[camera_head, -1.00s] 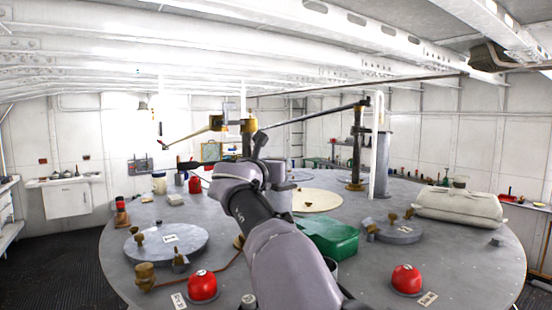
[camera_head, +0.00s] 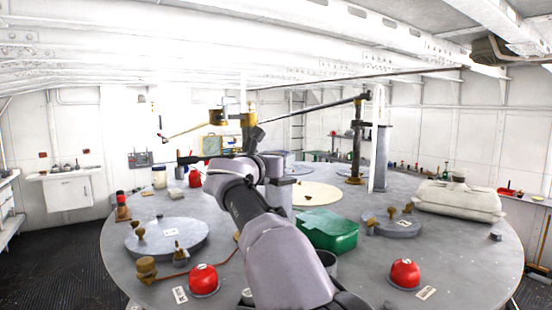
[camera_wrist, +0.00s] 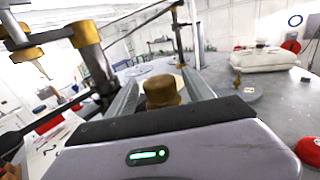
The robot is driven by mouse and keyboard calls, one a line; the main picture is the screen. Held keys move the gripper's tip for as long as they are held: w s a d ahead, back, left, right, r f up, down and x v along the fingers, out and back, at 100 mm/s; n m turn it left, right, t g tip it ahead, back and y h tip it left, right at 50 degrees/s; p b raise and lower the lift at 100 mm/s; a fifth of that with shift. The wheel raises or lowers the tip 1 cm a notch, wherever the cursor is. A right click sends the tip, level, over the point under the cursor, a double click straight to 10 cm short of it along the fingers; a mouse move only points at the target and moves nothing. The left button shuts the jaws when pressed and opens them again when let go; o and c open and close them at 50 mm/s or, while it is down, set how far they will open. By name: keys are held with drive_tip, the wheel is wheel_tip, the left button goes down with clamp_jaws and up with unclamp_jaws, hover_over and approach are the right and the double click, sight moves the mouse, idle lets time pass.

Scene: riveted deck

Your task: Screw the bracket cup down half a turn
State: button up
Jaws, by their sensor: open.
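In the wrist view a squat brass cup with a rounded top (camera_wrist: 162,92), which looks like the bracket cup, shows between the jaws of my gripper (camera_wrist: 160,78). My gripper is open, with one grey finger on each side of the cup. I cannot tell whether either finger touches it, and its lower part is hidden behind the gripper body. In the head view my wrist and arm cover this area, so I cannot make out the cup or the fingertips there. A brass bracket (camera_head: 219,116) with a long thin arm stands farther back.
The round grey table (camera_head: 455,255) carries a green box (camera_head: 328,230), red domes (camera_head: 203,279) (camera_head: 404,273), a round lid with brass knobs (camera_head: 168,238) and a pale canvas bundle (camera_head: 459,200). A tall post (camera_head: 356,145) stands at the back right.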

drive_tip(key=shift+s, duration=0.1)
drive_tip(key=b+v, duration=0.5)
drive_tip(key=v, duration=1.2)
drive_tip(key=shift+a, duration=0.15)
